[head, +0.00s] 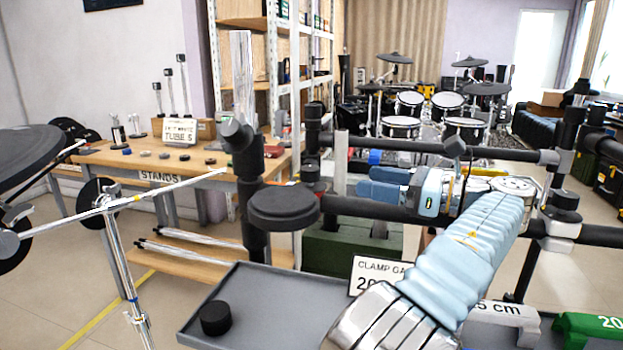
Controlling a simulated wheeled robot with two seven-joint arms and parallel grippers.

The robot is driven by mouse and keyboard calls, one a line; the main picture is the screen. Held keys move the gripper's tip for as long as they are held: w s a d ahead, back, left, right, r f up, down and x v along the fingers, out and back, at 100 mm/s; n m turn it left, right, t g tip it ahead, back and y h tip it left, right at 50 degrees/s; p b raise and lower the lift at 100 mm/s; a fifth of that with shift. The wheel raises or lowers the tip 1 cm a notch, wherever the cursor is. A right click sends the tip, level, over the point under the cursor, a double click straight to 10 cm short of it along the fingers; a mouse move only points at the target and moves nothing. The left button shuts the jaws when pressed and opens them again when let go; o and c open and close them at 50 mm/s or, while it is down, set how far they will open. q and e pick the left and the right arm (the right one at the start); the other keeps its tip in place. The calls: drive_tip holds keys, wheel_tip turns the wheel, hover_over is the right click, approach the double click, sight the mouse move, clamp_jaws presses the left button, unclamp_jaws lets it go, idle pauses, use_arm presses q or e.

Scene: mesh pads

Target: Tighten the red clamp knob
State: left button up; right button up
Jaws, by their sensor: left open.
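A small red part (311,170), which may be the clamp knob, shows on the black clamp where the rack's upright meets its bars, left of centre in the head view. It is small and partly hidden by black clamp parts. My right gripper is not in view.
A round black pad (284,207) stands in front of the upright. A grey tray (260,300) with a black cylinder (216,318) lies below. A clamp gauge sign (368,272) stands behind my forearm. A cymbal stand (120,250) is at left, a wooden bench (150,160) behind.

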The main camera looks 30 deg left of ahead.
sight(310, 168)
use_arm(q)
drive_tip(key=a, duration=0.4)
drive_tip(key=a+b, duration=0.1)
drive_tip(key=a, duration=0.4)
drive_tip(key=a+b, duration=0.1)
drive_tip(key=a, duration=0.3)
drive_tip(key=shift+s+a, duration=0.35)
drive_tip(key=shift+s, duration=0.05)
